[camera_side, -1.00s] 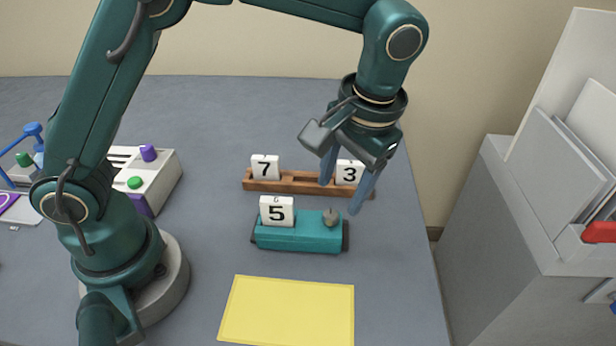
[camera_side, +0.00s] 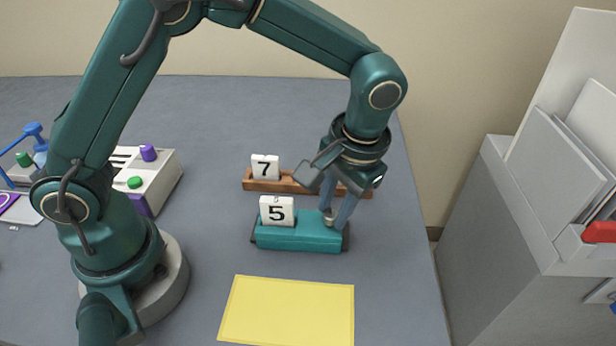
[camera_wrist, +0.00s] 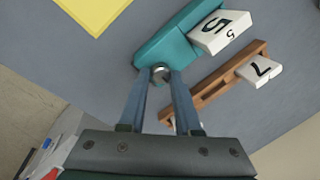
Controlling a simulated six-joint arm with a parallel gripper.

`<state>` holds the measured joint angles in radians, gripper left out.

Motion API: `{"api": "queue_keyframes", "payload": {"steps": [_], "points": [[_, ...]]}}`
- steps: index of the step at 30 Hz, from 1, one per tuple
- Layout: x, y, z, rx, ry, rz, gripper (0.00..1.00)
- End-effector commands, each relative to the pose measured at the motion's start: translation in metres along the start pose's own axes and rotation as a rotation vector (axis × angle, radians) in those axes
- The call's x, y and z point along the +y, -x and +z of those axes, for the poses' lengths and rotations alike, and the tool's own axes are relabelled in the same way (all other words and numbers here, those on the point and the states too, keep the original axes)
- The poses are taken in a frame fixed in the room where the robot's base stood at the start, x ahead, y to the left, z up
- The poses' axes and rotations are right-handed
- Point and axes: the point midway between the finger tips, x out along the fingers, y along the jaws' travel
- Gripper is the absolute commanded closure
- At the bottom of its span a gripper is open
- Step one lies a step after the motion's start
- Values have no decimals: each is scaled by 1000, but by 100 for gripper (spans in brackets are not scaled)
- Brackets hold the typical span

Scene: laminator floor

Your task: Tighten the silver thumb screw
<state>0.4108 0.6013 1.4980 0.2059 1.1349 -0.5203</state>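The silver thumb screw (camera_wrist: 160,74) stands on top of the teal block (camera_side: 292,241), near its right end in the side view. A white tile marked 5 (camera_side: 277,211) stands in the same block, left of the screw. My gripper (camera_side: 332,219) points down at the screw, tilted a little. Its two blue-grey fingers are on either side of the screw head and look closed on it. In the wrist view, the screw head sits between the fingertips (camera_wrist: 161,76). The fingers partly hide the screw in the side view.
A wooden rail (camera_side: 285,186) with a white tile marked 7 (camera_side: 265,167) lies behind the block. A yellow mat (camera_side: 287,312) lies in front. A box with coloured knobs (camera_side: 158,172) stands left. The grey table (camera_side: 400,270) is clear right of the block.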

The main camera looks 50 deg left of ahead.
Motion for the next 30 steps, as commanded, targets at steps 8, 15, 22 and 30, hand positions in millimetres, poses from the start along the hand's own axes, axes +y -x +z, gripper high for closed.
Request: {"api": "queue_keyframes", "payload": {"steps": [8, 15, 22, 30], "points": [[0, 0, 0, 6, -26, 0, 100], [0, 1, 1, 30, -144, 0, 100], [0, 1, 2, 70, -339, -1, 100], [-1, 1, 4, 122, -590, 0, 100]]}}
